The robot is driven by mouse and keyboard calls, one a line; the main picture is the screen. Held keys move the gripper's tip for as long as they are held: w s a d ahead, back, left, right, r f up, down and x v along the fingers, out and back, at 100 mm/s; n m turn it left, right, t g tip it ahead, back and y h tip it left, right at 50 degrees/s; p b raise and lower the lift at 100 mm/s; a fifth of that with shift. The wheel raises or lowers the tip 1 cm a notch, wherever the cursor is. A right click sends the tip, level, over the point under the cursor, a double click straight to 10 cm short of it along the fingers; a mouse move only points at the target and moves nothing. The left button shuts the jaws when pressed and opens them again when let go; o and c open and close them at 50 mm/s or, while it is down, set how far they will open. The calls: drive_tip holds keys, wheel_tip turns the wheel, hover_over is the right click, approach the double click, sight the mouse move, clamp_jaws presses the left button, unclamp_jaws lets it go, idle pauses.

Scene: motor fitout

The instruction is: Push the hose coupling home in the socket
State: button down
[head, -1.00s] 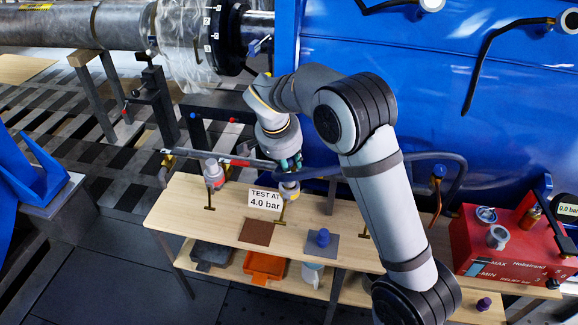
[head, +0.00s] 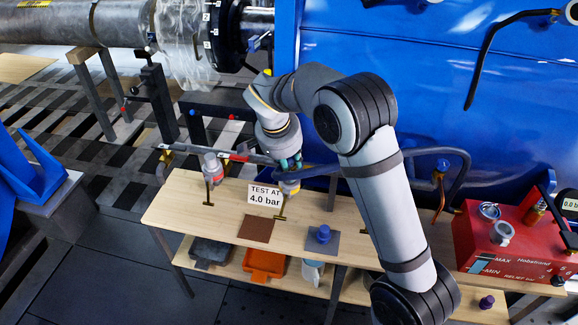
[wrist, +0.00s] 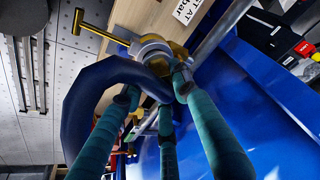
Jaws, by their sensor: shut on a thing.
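My gripper (head: 291,164) points down over the middle of the wooden bench. Its teal fingers are closed around the end of a dark blue hose, also seen in the wrist view (wrist: 157,88). The hose (wrist: 82,108) bends in a thick arc into the grip; in the head view it runs right behind my arm (head: 455,160). The coupling at its end is mostly hidden by the fingers. Directly below is a grey-and-yellow socket (head: 289,187) with a brass lever; its pale ring (wrist: 150,48) lies at the fingertips. I cannot tell how deep the coupling sits.
A second fitting (head: 212,166) with a grey top stands to the left. A "TEST AT 4.0 bar" sign (head: 265,195) is beside the socket. A purple-blue plug (head: 323,234) sits on a grey pad. A red pump unit (head: 510,243) is at right. A blue tank wall (head: 400,75) rises behind.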

drive_tip(key=shift+f+b, duration=0.5)
drive_tip(key=shift+f, duration=0.05)
drive_tip(key=c, duration=1.3)
unclamp_jaws()
drive_tip(key=shift+o, duration=0.2)
drive_tip(key=shift+r, duration=0.15)
drive_tip(key=v, duration=1.2)
drive_tip(key=x, duration=1.2)
drive_tip(key=shift+f, duration=0.2)
drive_tip(key=shift+r+p, duration=0.5)
drive_tip(key=shift+p, duration=0.05)
